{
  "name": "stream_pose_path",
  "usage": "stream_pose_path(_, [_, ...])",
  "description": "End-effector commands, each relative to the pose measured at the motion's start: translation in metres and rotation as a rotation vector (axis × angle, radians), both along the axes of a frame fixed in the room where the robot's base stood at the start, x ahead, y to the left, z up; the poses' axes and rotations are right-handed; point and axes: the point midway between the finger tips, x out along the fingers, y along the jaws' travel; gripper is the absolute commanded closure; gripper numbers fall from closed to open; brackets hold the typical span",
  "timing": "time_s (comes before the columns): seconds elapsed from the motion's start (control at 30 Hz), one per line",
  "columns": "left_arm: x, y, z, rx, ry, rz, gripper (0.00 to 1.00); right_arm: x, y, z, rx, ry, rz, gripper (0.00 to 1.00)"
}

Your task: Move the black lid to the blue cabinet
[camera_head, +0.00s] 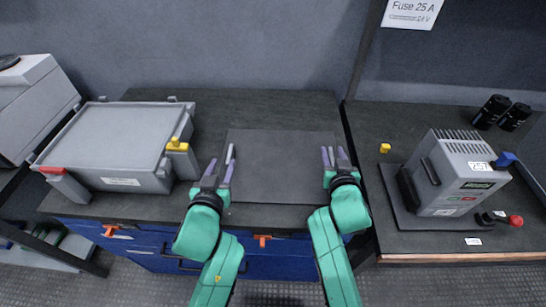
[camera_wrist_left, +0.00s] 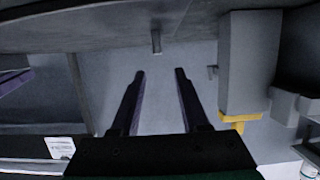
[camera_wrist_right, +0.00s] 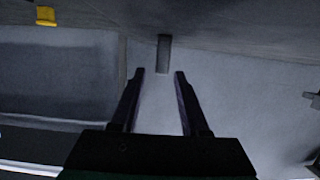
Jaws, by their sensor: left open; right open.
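The black lid (camera_head: 281,168) appears to be the dark flat panel on the dark worktop, between my two grippers. The blue cabinet (camera_head: 285,268) is below the worktop, with orange latches on its front. My left gripper (camera_head: 221,164) is open at the lid's left edge. A short grey peg (camera_wrist_left: 156,41) stands ahead of its fingertips in the left wrist view. My right gripper (camera_head: 334,157) is open at the lid's right edge. Another grey peg (camera_wrist_right: 163,54) is ahead of its fingertips in the right wrist view. Neither gripper holds anything.
A large grey case (camera_head: 120,140) with yellow and red latches stands left of the left gripper. On the right worktop are a grey device (camera_head: 460,170), a small yellow block (camera_head: 385,148) and two black cylinders (camera_head: 491,111). The worktop behind the lid is clear.

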Motion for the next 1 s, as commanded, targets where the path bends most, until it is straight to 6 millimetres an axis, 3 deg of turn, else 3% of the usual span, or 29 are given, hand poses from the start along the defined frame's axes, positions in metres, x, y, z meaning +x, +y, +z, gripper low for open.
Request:
stream_pose_path(0.03, [0.0,0.0,-0.003,0.0,-0.001,0.0,0.55,-0.021,0.002,-0.032,0.004,0.077,-0.003,0.55])
stream_pose_path(0.33, [0.0,0.0,-0.001,0.0,-0.002,0.0,0.55,-0.065,0.003,0.007,-0.003,0.026,-0.002,0.55])
stream_pose_path(1.0, [0.0,0.0,0.002,0.0,-0.002,0.0,0.55,-0.069,0.002,0.018,-0.007,0.008,-0.003,0.55])
